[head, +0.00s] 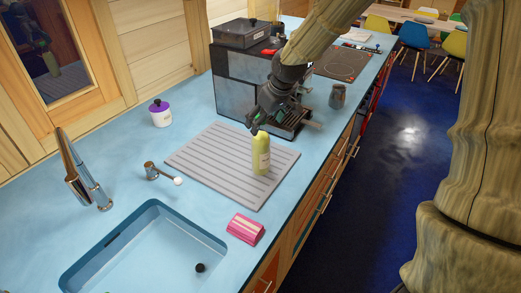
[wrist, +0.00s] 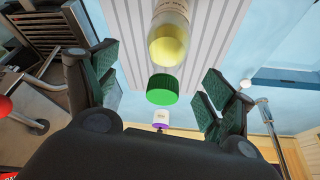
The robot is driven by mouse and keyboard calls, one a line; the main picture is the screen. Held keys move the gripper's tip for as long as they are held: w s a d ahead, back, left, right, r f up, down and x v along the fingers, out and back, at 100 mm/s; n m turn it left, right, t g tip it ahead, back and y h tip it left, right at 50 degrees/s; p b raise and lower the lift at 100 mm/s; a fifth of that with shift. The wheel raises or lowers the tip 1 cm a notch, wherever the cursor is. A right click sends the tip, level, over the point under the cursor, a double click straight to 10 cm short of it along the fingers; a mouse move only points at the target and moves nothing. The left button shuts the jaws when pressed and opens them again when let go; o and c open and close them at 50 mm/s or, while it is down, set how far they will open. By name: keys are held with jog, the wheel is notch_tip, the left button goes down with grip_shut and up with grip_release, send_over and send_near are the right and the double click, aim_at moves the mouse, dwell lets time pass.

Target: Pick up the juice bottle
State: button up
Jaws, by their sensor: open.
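The juice bottle (head: 261,158) is pale yellow-green and stands upright on the grey ribbed drain board (head: 215,165). In the wrist view the bottle (wrist: 170,38) shows a pale label, a yellow body and a green cap. My gripper (head: 262,118) is just above the bottle's top in the head view and hides part of the cap area. In the wrist view my gripper (wrist: 160,78) is open, its green-padded fingers spread left and right of the cap. A gap shows on both sides, and nothing is held.
A coffee machine (head: 240,85) stands right behind my gripper. A sink (head: 150,250) lies in front, with a tap (head: 85,180) at left. A pink item (head: 245,229) sits near the counter edge. A white jar with a purple lid (head: 160,114) stands at the back.

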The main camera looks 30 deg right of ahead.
aim_at(261, 146)
jog(key=shift+w+a+f, duration=0.1)
jog(key=shift+a+f, duration=0.05)
jog(key=shift+f, duration=0.15)
jog(key=shift+w+a+p+x, duration=0.1)
jog(key=shift+a+p+x, duration=0.05)
jog(key=shift+p+x, duration=0.5)
jog(key=shift+w+a+p+x, duration=0.1)
jog(key=shift+p+x, duration=0.3)
jog(key=shift+x, duration=0.45)
jog(key=shift+p+x, duration=0.3)
jog(key=shift+x, duration=0.65)
grip_shut()
